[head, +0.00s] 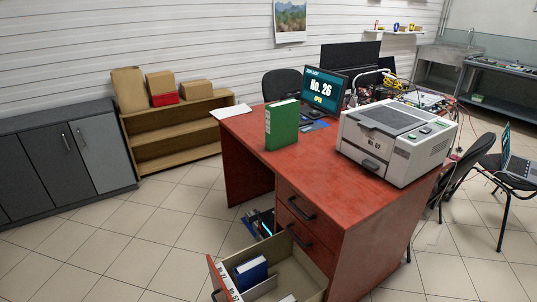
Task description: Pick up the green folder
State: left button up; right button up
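The green folder (282,125) stands upright on the red-brown desk (263,167), left of the white printer. Its pale-labelled spine faces the left front. Nothing touches it from my side. Neither of my grippers shows in the head view.
A white printer (397,140) stands on the desk's right part, and a monitor (324,90) stands behind the folder. An open drawer (303,272) juts out at the desk's front, with a blue binder (250,273) inside. Tiled floor (140,235) is clear at the left.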

aim_at(282, 117)
jog(key=z, duration=0.45)
jog(key=j+z, duration=0.15)
jog(key=z, duration=0.25)
jog(key=i+z, duration=0.1)
jog(key=z, duration=0.35)
jog(key=j+z, duration=0.15)
jog(key=z, duration=0.3)
jog(key=j+z, duration=0.3)
jog(key=k+j+z, duration=0.1)
jog(key=j+z, duration=0.15)
jog(key=j, duration=0.2)
jog(key=k+j+z, duration=0.1)
jog(key=j+z, duration=0.2)
jog(key=k+j+z, duration=0.15)
jog(key=j+z, duration=0.15)
jog(key=k+j+z, duration=0.25)
jog(key=j, duration=0.15)
jog(key=k+j+z, duration=0.2)
jog(key=k+j, duration=0.25)
jog(key=j, duration=0.2)
jog(key=k+j+z, duration=0.2)
jog(key=k+j, duration=0.3)
jog(key=j, duration=0.1)
